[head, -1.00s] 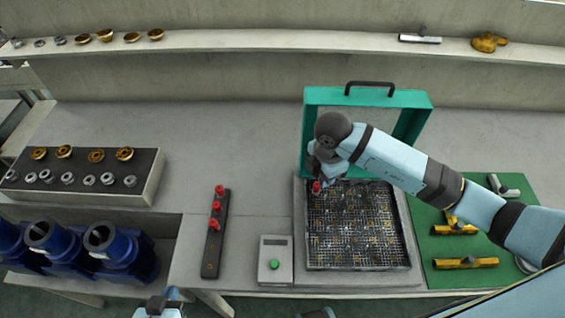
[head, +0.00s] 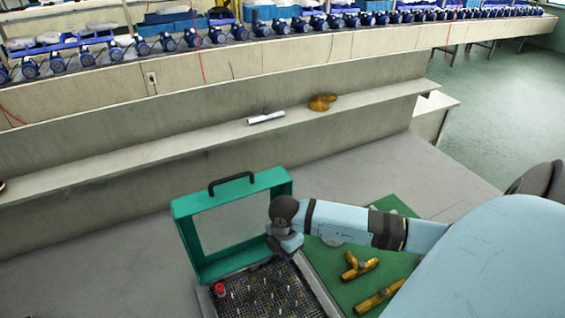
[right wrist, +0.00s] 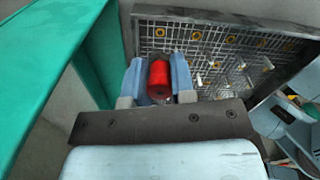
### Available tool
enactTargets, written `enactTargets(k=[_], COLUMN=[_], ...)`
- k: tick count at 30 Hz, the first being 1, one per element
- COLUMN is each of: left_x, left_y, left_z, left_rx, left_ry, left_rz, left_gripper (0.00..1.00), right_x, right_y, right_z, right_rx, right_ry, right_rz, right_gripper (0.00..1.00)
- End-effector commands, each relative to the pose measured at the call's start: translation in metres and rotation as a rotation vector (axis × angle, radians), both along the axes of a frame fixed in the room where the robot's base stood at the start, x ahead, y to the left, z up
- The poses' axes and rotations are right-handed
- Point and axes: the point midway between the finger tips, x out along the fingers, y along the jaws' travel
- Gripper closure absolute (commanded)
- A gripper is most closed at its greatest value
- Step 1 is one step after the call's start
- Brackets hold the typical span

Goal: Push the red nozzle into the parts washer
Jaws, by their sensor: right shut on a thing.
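The parts washer (head: 215,196) is a teal open frame with a black handle, over a dark wire-grid tray with several pegs. My right gripper (head: 274,248) is at the tray's back edge. In the right wrist view my right gripper (right wrist: 158,68) is shut on the red nozzle (right wrist: 159,76), with one finger on each side of it. The nozzle's lower end is hard to see. In the head view a red piece (head: 219,289) shows at the tray's back left corner; I cannot tell whether it is the held nozzle. My left gripper is not in view.
A green mat (head: 335,268) with brass fittings (head: 358,265) lies right of the washer. A shelf behind carries a metal bar (head: 266,118) and a brass part (head: 322,102). Blue pumps line a bench farther back. The floor (head: 480,110) at the right is clear.

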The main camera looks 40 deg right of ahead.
Motion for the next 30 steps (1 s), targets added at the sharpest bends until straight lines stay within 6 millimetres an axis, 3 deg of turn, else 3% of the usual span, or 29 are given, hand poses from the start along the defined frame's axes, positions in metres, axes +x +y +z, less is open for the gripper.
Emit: enactTargets(k=[6,13,30], left_x=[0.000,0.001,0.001], left_y=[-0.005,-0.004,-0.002], left_z=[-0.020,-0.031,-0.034], left_rx=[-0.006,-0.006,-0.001], left_ry=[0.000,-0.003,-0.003], left_rz=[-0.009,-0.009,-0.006], left_gripper=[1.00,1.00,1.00], right_x=[0.000,0.000,0.000], right_y=[0.000,0.001,0.000], right_z=[-0.026,-0.044,-0.049], right_rx=[0.000,0.001,0.000], right_ry=[0.001,0.001,0.000], right_rz=[0.001,0.001,0.001], right_gripper=[1.00,1.00,1.00])
